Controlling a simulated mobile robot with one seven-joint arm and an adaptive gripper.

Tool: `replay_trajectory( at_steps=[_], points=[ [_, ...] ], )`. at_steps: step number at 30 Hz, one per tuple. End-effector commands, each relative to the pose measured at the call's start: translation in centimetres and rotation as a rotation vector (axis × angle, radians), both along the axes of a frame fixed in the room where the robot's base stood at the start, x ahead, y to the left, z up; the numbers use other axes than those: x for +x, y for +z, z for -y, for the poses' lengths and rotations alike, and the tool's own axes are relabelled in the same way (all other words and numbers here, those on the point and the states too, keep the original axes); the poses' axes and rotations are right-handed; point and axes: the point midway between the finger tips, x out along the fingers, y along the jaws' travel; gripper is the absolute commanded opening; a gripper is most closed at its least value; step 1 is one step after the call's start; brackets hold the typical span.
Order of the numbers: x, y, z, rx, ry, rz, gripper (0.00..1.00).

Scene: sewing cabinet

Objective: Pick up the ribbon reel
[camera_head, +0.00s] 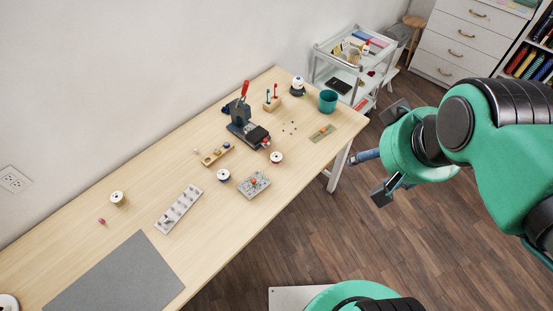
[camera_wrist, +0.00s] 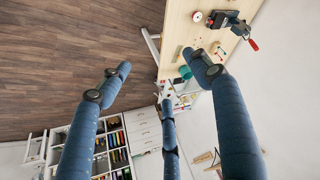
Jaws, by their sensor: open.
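Several reel-like spools stand on the table, and I cannot tell for sure which is the ribbon reel. One with a dark blue band (camera_head: 224,175) and a pale one with a reddish centre (camera_head: 276,157) are near the middle. A cream one (camera_head: 118,198) is further left, and a white round one (camera_head: 8,302) is cut off at the lower left corner. My gripper (camera_head: 372,155) is off the table's right end, above the floor, with its fingers spread and empty. In the wrist view my gripper (camera_wrist: 158,80) is also open, and a small reel (camera_wrist: 197,17) shows near the table edge.
A black press with a red handle (camera_head: 245,130), a teal cup (camera_head: 328,101), a grey parts block (camera_head: 254,184) and a pale tray (camera_head: 179,209) are on the table (camera_head: 70,255). A grey mat (camera_head: 115,280) lies front left. A white cart (camera_head: 345,75) stands behind the right end.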

Motion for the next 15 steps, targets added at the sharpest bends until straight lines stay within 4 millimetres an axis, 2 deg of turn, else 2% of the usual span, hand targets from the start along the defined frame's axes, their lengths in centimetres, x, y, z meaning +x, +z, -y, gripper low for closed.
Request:
replay_trajectory(
  at_steps=[8,11,15],
  points=[
    [0.8,0.1,-0.1,0.003,-0.001,-0.008,0.63],
    [1.8,0.2,-0.3,0.007,-0.002,-0.021,0.63],
    [4.2,0.3,-0.8,0.016,-0.009,-0.046,0.63]
  ],
)
